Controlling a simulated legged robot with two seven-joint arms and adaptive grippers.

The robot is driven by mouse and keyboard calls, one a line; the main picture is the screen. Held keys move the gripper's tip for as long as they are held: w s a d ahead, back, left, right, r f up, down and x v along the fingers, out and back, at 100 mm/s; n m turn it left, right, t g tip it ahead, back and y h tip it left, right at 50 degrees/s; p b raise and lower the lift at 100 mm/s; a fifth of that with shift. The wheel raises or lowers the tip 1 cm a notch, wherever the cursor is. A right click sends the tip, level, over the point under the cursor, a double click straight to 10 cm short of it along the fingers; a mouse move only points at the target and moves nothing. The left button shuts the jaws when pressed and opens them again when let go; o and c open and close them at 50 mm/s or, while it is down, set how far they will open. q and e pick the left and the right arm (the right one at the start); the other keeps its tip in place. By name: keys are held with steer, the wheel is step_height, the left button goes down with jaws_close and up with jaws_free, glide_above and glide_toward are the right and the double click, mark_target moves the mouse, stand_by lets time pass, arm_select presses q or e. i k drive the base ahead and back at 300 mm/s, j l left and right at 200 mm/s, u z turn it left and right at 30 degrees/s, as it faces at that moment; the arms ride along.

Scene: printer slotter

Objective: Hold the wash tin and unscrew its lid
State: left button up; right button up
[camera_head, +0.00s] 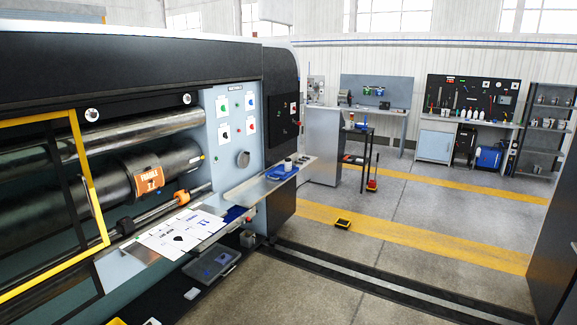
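Neither of my grippers is in view. I cannot make out the wash tin or its lid for certain. A small can-like container (288,164) stands beside a blue tray (280,173) on the narrow shelf (246,190) at the printer's side. It is too small to tell whether it is the wash tin or has a screw lid. Several bottles and cans also stand far off on the back workbench (470,122) and the grey rack (546,126).
The large printer (180,60) with rollers and an open yellow-edged guard (103,220) fills the left. Printed sheets (180,232) lie on its front ledge. A dark rail (370,285) crosses the floor. A yellow-black object (343,224) sits on the otherwise mostly clear floor.

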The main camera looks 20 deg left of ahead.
mark_target(287, 165)
steer(key=i+j+u, duration=0.1)
steer(key=i+u, duration=0.15)
steer(key=i, duration=0.5)
steer(key=i+u, duration=0.15)
steer(key=i, duration=2.15)
